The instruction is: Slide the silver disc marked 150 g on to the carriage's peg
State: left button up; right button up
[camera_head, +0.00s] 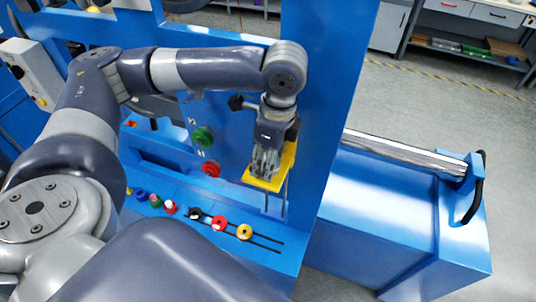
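A yellow carriage (286,168) stands at the front of the blue upright panel, with two thin vertical rods below it. My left gripper (265,165) points down at the carriage, and its fingers overlap the yellow surface in this view. The fingers look close together, but whether they hold anything cannot be told. I cannot make out the silver disc marked 150 g or the carriage's peg; the gripper may hide them. My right gripper is not in view.
Black (195,213), red (219,223) and yellow (244,232) round parts sit along slots on the blue ledge. Green (202,137) and red (212,170) knobs are on the panel, left of the gripper. A metal rail (405,152) runs above the blue housing at right.

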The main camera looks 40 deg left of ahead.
pick_arm(q)
jog(key=o, duration=1.2)
jog(key=shift+s, duration=0.1)
jog(key=shift+r, duration=0.15)
jog(key=shift+r, duration=0.35)
jog(key=r, duration=0.4)
jog(key=d+r, duration=0.1)
jog(key=shift+r, duration=0.75)
jog(key=shift+f, duration=0.1)
